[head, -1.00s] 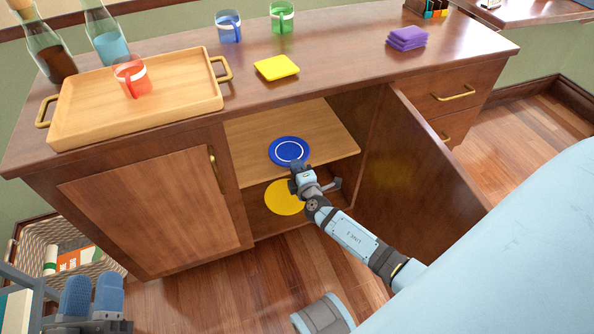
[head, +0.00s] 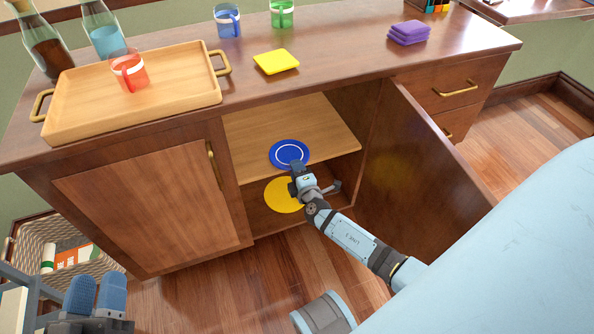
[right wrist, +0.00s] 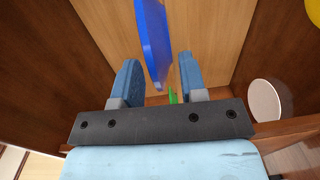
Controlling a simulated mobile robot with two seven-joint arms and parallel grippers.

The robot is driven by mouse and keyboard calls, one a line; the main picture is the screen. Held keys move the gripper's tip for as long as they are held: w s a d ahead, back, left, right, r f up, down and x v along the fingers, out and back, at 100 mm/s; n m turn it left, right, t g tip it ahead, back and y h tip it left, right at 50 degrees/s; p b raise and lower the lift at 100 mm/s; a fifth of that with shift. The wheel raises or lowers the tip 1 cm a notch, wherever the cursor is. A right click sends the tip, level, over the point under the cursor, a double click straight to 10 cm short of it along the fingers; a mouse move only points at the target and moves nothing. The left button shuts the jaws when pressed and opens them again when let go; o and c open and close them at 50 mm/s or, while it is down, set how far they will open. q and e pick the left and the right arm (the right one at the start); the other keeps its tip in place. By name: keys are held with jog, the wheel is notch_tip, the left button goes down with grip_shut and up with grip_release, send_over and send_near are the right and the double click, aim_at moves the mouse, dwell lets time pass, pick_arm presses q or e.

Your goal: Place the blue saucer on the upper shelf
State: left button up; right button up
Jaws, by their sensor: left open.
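The blue saucer (head: 289,154), with a pale ring, is at the front of the cabinet's upper shelf (head: 325,128). Whether it rests fully on the board is hard to tell. My right gripper (head: 296,178) is just in front of the saucer, at the shelf's front edge. In the right wrist view the saucer (right wrist: 153,42) shows edge-on, its near rim reaching between the fingers of my right gripper (right wrist: 158,82). The fingers stand apart, with gaps beside the rim. My left gripper (head: 97,293) is open and empty at the bottom left, far from the saucer.
A yellow round plate (head: 283,195) lies in the lower compartment. The open door (head: 420,150) stands right of my right arm. The countertop holds a tray (head: 170,105) with a red mug, other mugs and coasters. A basket (head: 60,250) is at the lower left.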

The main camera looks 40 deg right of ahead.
pick_arm(q)
notch_tip(320, 180, up, 3)
jog(key=shift+s+a+f+t+p, duration=0.2)
jog(key=shift+t+p, duration=0.3)
jog(key=shift+p, duration=0.45)
pick_arm(e)
jog(key=v, duration=1.2)
jog(key=shift+s+a, duration=0.1)
